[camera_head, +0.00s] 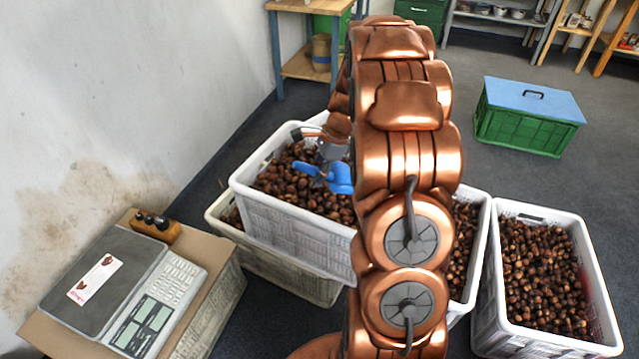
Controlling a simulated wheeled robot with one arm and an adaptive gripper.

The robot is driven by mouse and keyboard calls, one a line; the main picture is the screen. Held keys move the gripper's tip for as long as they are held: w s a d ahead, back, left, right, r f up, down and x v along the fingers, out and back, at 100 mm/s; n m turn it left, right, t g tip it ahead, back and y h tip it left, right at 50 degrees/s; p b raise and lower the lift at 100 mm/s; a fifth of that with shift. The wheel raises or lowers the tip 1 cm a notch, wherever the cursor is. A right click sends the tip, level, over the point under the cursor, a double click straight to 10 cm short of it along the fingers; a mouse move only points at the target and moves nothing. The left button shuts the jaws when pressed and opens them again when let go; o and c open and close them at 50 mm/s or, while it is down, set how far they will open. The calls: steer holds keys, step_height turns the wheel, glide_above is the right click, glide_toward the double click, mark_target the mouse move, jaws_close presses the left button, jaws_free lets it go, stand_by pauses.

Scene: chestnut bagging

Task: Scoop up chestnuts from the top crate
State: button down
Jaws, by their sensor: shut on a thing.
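The top crate (300,228) is white and full of brown chestnuts (290,178). It sits stacked on another crate, left of my copper-coloured arm. My gripper (331,155) is over the top crate, partly hidden behind my arm. It is shut on a blue scoop (338,179). The scoop is low over the chestnuts at the crate's right part. Whether it touches them or holds any is too small to tell. My arm hides the crate's right side.
A lower crate (275,266) supports the top one. Another chestnut crate (545,343) stands at right, with one more partly behind my arm. A scale (115,295) rests on a box at left. A green crate with a blue lid (528,100) stands on open floor.

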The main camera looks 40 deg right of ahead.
steer(key=shift+s+d+f, duration=0.1)
steer(key=shift+d+f, duration=0.05)
steer(key=shift+d, duration=0.05)
steer(key=shift+h, duration=0.6)
steer(key=shift+s+d+f+b, duration=0.7)
steer(key=shift+d+f+b, duration=0.85)
steer(key=shift+f+b, duration=0.95)
steer(key=shift+s+d+f+b, duration=0.65)
steer(key=shift+d+f+b, duration=0.95)
steer(key=shift+f+b, duration=0.9)
steer(key=shift+s+d+f+b, duration=0.7)
steer(key=shift+d+f+b, duration=0.85)
steer(key=shift+f+b, duration=0.9)
steer(key=shift+s+d+f+p, duration=0.1)
steer(key=shift+d+f+p, duration=0.15)
steer(key=shift+p, duration=0.7)
steer(key=shift+s+d+f+g+h+p, duration=0.25)
steer(key=shift+d+f+g+h+p, duration=0.05)
steer(key=shift+d+h+p, duration=0.15)
steer(key=shift+s+d+f+g+h+p, duration=0.25)
steer(key=shift+d+g+h+p, duration=0.1)
steer(key=shift+d+h, duration=0.1)
steer(key=shift+w+a+r+g+h+p, duration=0.2)
steer(key=shift+r+g+h+p, duration=0.15)
steer(key=shift+r+h+p, duration=0.45)
steer(key=shift+h, duration=0.8)
steer(key=shift+p+v, duration=1.1)
steer(key=shift+v, duration=2.15)
steer(key=shift+w, duration=0.25)
